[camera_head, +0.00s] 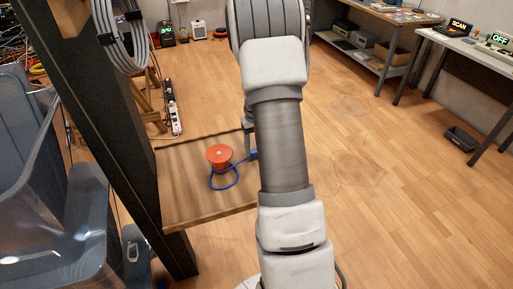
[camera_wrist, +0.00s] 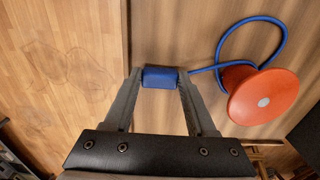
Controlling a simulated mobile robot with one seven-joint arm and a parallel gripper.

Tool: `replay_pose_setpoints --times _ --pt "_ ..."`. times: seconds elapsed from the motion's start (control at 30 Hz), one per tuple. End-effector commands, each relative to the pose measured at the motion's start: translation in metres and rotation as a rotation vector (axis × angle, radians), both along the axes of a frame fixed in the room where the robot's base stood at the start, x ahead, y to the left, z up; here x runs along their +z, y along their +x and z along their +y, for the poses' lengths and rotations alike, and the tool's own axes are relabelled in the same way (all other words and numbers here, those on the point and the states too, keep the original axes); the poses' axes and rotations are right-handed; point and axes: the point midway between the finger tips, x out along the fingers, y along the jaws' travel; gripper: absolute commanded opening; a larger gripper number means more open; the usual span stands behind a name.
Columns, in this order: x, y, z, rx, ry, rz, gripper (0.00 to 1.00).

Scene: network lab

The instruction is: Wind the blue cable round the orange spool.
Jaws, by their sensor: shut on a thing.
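The orange spool (camera_head: 219,156) stands upright on a small wooden table (camera_head: 185,205). In the wrist view the spool (camera_wrist: 270,100) is to the right of my gripper. The blue cable (camera_head: 233,182) makes a loose loop from the spool across the tabletop; in the wrist view the cable (camera_wrist: 222,38) loops beyond the spool and runs to a blue block-like end (camera_wrist: 160,83). My gripper (camera_wrist: 160,79) is shut on that blue end, a little apart from the spool. In the head view my arm hides most of the gripper. The cable's path behind the spool is hidden.
A white power strip (camera_head: 173,110) lies on the floor behind the table. Benches (camera_head: 480,50) stand at the right; the floor (camera_head: 400,180) between is clear.

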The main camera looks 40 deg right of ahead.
Motion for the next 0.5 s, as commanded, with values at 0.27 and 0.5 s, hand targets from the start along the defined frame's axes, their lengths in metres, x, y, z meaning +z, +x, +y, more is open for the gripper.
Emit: replay_pose_setpoints --times 0.27,0.5 --pt "0.015 0.000 0.000 0.000 -0.001 -0.001 0.03" --pt "0.029 0.000 -0.001 0.000 -0.002 -0.002 0.03"
